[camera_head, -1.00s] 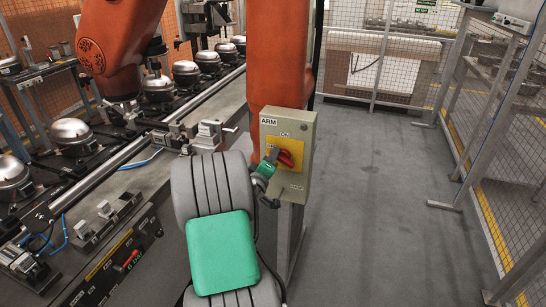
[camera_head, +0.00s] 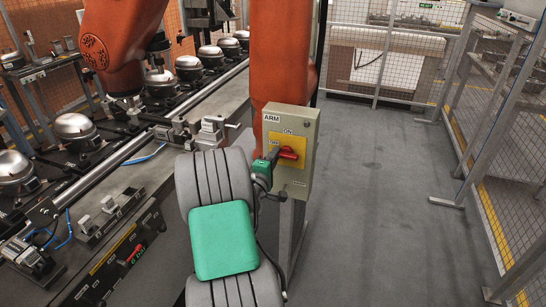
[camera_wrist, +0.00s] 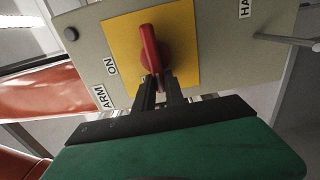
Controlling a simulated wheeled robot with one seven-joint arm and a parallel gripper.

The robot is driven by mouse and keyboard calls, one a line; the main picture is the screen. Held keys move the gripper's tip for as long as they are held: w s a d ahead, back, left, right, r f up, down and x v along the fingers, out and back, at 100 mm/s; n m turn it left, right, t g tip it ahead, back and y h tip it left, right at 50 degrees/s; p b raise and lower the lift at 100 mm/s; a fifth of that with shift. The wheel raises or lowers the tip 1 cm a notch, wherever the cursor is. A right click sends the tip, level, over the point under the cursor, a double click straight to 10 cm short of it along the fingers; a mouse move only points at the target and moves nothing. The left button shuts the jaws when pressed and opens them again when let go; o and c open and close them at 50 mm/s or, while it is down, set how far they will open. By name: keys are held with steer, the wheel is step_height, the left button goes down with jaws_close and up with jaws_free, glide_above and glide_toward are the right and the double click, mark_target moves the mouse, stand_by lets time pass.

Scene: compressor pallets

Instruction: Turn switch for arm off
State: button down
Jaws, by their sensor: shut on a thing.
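The arm switch is a red rotary handle (camera_head: 289,153) on a yellow plate (camera_head: 297,172), on the front of a beige box (camera_head: 303,123) marked ARM. The handle lies about level, crosswise to the ON label above it. A label to its left is partly covered and hard to read. My gripper (camera_head: 273,158) reaches the handle from the left. In the wrist view my gripper's dark fingers (camera_wrist: 160,88) are shut on the near end of the red handle (camera_wrist: 149,45). The ON label (camera_wrist: 111,68) is at left there.
The box stands on a grey post (camera_head: 290,235) beside an orange robot column (camera_head: 280,60). A conveyor with silver compressors (camera_head: 188,68) runs along the left. Mesh fencing (camera_head: 510,130) stands at the right. The grey floor (camera_head: 385,200) between is clear.

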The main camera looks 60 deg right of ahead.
steer(key=shift+s+f, duration=0.35)
steer(key=shift+f, duration=0.1)
steer(key=c, duration=1.8)
jaws_free()
steer(key=o, duration=0.3)
steer(key=shift+s+r, duration=0.15)
steer(key=shift+r, duration=0.05)
steer(key=shift+o, duration=0.5)
steer(key=shift+w+r, duration=0.15)
steer(key=shift+w, duration=0.15)
steer(key=shift+a, duration=0.15)
steer(key=s+a+b, duration=0.1)
steer(key=a+b, duration=0.1)
steer(key=a, duration=0.5)
steer(key=shift+a, duration=0.25)
